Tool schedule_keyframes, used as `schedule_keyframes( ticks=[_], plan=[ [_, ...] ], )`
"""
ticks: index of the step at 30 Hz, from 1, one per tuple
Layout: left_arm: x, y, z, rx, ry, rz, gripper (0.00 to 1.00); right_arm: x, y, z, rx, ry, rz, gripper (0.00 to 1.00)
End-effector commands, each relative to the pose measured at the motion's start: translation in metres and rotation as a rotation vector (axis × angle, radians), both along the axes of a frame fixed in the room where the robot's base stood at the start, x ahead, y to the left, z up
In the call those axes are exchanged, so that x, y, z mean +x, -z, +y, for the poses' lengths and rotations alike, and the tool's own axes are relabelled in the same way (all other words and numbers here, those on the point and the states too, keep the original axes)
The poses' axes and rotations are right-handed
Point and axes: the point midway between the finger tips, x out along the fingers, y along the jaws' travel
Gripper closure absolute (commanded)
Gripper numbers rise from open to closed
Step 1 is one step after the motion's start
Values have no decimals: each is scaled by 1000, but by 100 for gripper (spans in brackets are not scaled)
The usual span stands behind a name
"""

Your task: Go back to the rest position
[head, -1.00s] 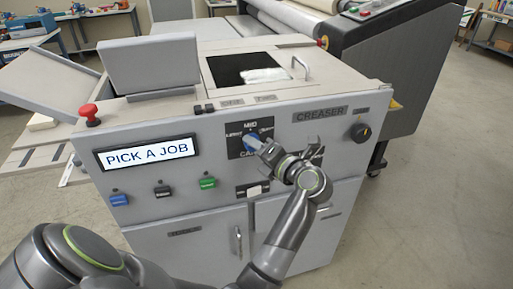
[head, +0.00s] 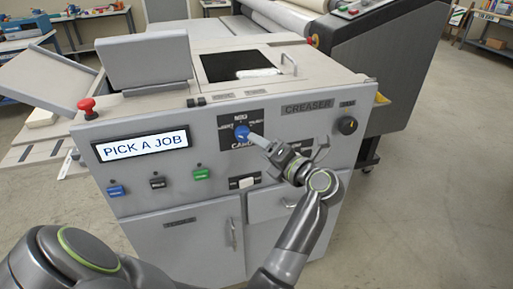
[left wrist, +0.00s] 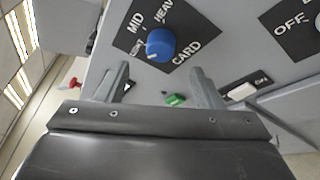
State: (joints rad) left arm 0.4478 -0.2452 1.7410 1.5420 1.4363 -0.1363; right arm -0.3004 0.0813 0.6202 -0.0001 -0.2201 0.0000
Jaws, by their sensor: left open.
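My left gripper (head: 257,140) is open and empty in front of the creaser's front panel. It stands just off the blue selector knob (head: 242,132), down and to its right in the head view. In the left wrist view the blue knob (left wrist: 160,45) shows beyond the two spread fingers (left wrist: 160,85), apart from them. Its plate reads MID, HEAVY and CARD, with a partly hidden word at left. My right gripper is not in view.
The creaser's panel carries a lit display (head: 143,147) reading PICK A JOB, a red stop button (head: 87,107), blue, black and green buttons (head: 201,174), a white switch (head: 246,182) and a black dial (head: 347,125). A larger machine (head: 385,80) stands behind right. Floor at right is clear.

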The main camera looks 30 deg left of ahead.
Motion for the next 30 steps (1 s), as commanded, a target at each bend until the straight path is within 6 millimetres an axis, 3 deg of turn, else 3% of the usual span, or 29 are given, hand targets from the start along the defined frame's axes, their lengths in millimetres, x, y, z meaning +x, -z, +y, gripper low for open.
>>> schedule_keyframes(
  ticks=[9, 20, 23, 26, 29, 30],
  plan=[
    [0, -1, -4, 0, 0, 0, 39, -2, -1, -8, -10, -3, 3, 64],
    [2, 4, -2, 44, 5, 21, 39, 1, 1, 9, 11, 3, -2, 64],
    [9, 18, 3, 182, 34, 95, 39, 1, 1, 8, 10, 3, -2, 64],
    [21, 47, 3, 408, 117, 234, 39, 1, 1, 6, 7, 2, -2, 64],
    [35, 99, -5, 654, 267, 426, 39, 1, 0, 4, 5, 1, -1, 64],
    [38, 125, -10, 743, 339, 508, 39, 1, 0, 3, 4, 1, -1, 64]
  ],
)
